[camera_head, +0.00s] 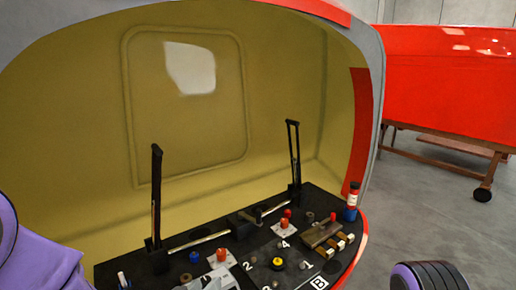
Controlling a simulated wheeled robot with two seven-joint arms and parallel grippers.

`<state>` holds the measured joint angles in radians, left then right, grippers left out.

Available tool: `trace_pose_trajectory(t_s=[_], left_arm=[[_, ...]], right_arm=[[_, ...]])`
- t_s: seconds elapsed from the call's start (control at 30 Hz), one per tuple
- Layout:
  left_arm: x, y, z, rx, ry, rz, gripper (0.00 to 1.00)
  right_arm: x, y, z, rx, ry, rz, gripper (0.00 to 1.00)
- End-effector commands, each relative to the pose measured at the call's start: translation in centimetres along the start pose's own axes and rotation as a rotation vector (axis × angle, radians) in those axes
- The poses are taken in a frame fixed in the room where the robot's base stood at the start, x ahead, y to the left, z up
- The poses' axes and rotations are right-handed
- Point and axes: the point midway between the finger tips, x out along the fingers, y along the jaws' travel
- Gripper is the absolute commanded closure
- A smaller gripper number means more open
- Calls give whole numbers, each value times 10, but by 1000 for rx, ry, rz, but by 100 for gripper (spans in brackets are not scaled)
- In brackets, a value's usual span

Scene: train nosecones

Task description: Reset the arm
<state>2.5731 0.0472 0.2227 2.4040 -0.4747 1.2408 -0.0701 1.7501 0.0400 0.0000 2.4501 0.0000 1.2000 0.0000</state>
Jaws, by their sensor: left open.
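A purple part of my left arm (45,255) fills the lower left corner, to the left of the black control panel (335,205). My left gripper is open, but its fingertips cannot be made out and nothing shows held in it. A dark ribbed part with a purple rim (430,276) stands at the lower right, apart from the panel; it looks like part of my right arm. No right gripper fingers show.
The panel sits inside a yellow-lined nosecone (75,140). Two tall black levers (156,200) (294,158) rise from it. A red nosecone (450,85) stands on a wheeled trolley (450,142). Grey floor (410,215) between is clear.

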Motion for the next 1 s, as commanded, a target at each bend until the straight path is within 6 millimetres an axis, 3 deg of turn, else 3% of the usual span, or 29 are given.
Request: trace_pose_trajectory(t_s=[0.13, 0.23, 0.4, 0.5, 0.6, 0.7, 1.0], left_arm=[[-14, -78, 82, -127, -126, -245, 52], [-42, -134, 149, -203, -229, -447, 52], [-121, -206, 258, -253, -420, -756, 52], [-167, -227, 306, -243, -530, -863, 52], [-197, -232, 338, -233, -616, -903, 52], [-210, -231, 352, -232, -656, -915, 52], [-211, -230, 352, -232, -660, -915, 52]], right_arm=[[14, -1, 6, 0, 0, 0, 15], [22, -2, 9, 0, 0, 0, 15], [37, -3, 16, 0, 0, 0, 15], [44, -4, 18, 0, 0, 0, 15], [48, -4, 20, 0, 0, 0, 15], [49, -4, 20, 0, 0, 0, 15], [48, -4, 20, 0, 0, 0, 15]])
